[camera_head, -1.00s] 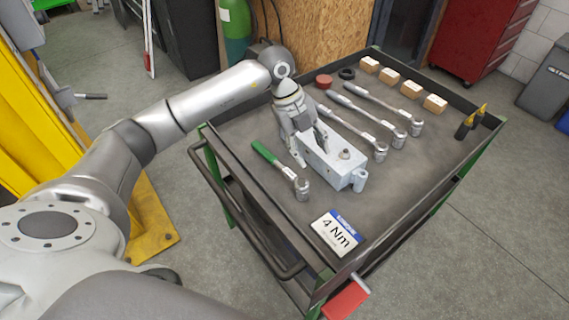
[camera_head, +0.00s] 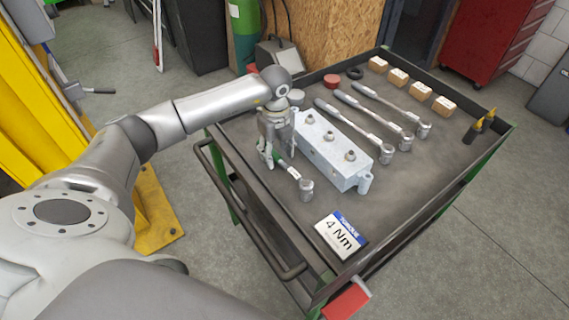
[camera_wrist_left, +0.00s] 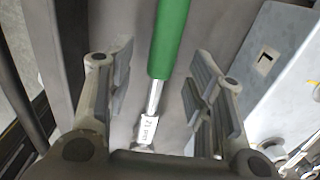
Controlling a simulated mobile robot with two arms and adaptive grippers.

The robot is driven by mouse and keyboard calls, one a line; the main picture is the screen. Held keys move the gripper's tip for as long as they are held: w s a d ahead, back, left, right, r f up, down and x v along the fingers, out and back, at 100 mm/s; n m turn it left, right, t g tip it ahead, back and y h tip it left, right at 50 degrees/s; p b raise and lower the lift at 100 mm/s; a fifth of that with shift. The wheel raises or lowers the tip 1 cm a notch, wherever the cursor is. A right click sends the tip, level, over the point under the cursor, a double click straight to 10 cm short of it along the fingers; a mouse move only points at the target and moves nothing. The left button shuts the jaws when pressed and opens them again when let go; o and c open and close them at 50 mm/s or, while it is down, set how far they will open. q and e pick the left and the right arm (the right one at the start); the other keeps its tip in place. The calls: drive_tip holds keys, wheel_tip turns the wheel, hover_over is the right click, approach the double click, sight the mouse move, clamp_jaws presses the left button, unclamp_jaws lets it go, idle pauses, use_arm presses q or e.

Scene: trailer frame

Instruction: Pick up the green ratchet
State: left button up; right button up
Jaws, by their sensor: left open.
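The green ratchet (camera_head: 288,170) lies on the cart top, left of the grey metal block. Its socket end points to the front, and its far part is hidden behind my left gripper in the head view. My left gripper (camera_head: 276,162) points down over its green handle and is open. In the left wrist view the green handle (camera_wrist_left: 170,38) and its silver, labelled shaft run between the two spread fingers (camera_wrist_left: 158,92), with a gap on each side. My right gripper is not in view.
The metal block (camera_head: 333,150) with several bolts stands close to the right of my left gripper. Several grey ratchets (camera_head: 362,115), wooden blocks (camera_head: 421,90) and a "4 Nm" sign (camera_head: 340,235) are on the cart. The raised cart rim (camera_head: 262,210) runs along the left.

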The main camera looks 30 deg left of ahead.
use_arm(q)
drive_tip(key=shift+f, duration=1.1)
clamp_jaws()
